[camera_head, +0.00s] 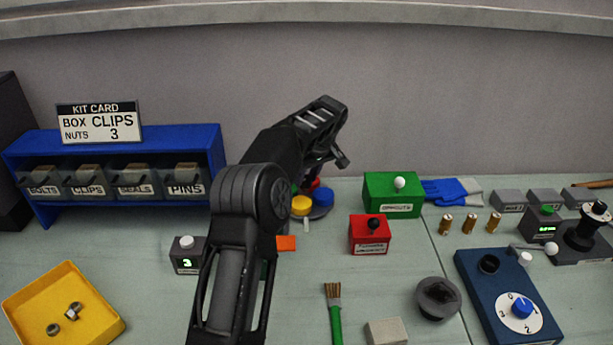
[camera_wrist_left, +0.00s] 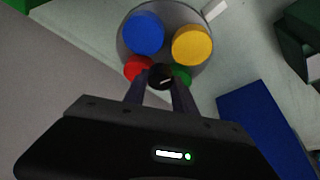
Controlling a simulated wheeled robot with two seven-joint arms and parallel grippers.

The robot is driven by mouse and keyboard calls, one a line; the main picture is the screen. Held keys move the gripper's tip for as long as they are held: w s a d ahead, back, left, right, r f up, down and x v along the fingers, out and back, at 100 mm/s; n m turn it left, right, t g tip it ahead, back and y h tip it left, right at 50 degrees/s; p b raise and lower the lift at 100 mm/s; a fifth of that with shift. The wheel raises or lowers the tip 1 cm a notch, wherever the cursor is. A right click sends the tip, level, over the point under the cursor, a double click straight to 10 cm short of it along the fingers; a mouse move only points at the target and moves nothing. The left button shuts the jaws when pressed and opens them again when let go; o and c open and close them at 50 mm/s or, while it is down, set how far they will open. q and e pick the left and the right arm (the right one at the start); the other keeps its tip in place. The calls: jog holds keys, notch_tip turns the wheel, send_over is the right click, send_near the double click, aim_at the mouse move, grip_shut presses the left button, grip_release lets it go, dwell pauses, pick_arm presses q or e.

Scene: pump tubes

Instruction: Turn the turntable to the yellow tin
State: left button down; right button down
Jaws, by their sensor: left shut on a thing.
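The turntable (camera_wrist_left: 165,62) is a grey disc, seen from above in the left wrist view. It carries a blue tin (camera_wrist_left: 143,33), a yellow tin (camera_wrist_left: 192,45), a red tin (camera_wrist_left: 137,67) and a green tin (camera_wrist_left: 181,74). My left gripper (camera_wrist_left: 160,88) is shut on a black knob (camera_wrist_left: 160,76) at the disc's near edge, between the red and green tins. In the head view, the yellow tin (camera_head: 301,205) is at the front of the turntable and the blue tin (camera_head: 322,197) to its right; my left arm hides part of it. My right gripper is not in view.
A white marker (camera_head: 306,224) lies on the bench just before the turntable. A green box (camera_head: 392,205) and a red box (camera_head: 368,240) stand to the right. A blue bin rack (camera_head: 215,150) stands at the left. An orange piece (camera_head: 286,243) lies by my arm.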

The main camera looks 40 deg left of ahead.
aim_at(315, 196)
pick_arm(q)
jog(key=shift+w+r+n+g+p, duration=0.1)
jog(key=shift+r+n+g+p, duration=0.1)
jog(key=shift+n+p, duration=0.4)
jog(key=shift+r+n+g+p, duration=0.15)
jog(key=shift+n+g+p, duration=0.05)
jog(key=shift+n+p, duration=0.35)
jog(key=shift+f+n+y+p, duration=0.1)
jog(key=shift+n+y+p, duration=0.15)
jog(key=shift+y+p, duration=0.05)
jog(key=shift+f, duration=0.2)
jog(key=c, duration=1)
grip_release()
jog(key=shift+d+r, duration=0.25)
jog(key=shift+r, duration=0.25)
jog(key=v, duration=0.6)
jog(key=shift+d+r, duration=0.1)
jog(key=shift+r, duration=0.25)
jog(key=shift+d+f, duration=0.1)
